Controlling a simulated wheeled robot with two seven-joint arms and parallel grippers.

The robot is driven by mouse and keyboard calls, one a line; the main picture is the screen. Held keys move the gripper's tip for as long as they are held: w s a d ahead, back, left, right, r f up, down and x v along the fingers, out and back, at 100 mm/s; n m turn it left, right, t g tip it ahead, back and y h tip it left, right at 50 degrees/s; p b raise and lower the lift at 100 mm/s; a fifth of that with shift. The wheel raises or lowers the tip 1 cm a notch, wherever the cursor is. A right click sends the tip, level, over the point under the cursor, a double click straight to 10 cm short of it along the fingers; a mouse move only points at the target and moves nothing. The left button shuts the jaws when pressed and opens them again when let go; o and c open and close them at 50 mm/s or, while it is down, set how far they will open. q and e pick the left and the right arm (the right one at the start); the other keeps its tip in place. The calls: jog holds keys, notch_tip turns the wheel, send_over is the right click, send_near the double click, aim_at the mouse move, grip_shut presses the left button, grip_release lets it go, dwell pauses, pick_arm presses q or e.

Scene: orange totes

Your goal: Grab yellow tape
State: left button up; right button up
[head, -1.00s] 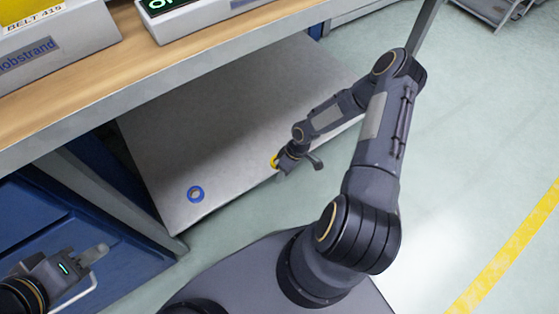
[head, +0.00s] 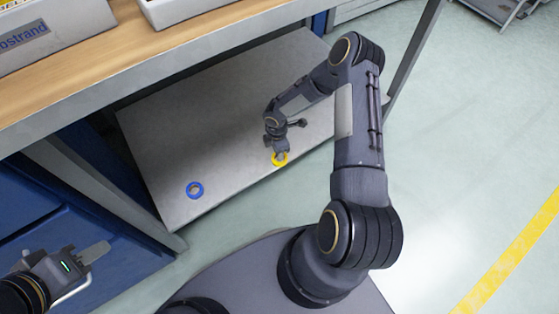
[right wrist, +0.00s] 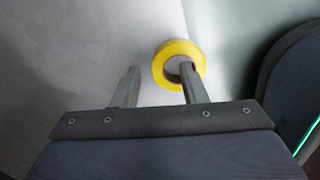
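The yellow tape (head: 280,159) is a ring lying on the grey lower shelf (head: 235,185), near its front edge. My right gripper (head: 279,152) is over it. In the right wrist view the right gripper (right wrist: 159,70) has its two fingers apart. The right finger overlaps the hole of the yellow tape (right wrist: 158,68) and the left finger is outside the ring to the left. I cannot tell whether that finger is inside the hole or above it. My left gripper (head: 96,253) is at lower left, away from the tape; its finger gap is not clear.
A blue tape ring (head: 195,190) lies to the left on the same shelf. The wooden worktop (head: 150,55) with bins overhangs the shelf. A table leg (head: 408,60) stands right of my right arm. Blue drawers (head: 50,225) are at left.

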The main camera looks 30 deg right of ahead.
jog(key=shift+f, duration=0.5)
jog(key=shift+r, duration=0.1)
grip_shut()
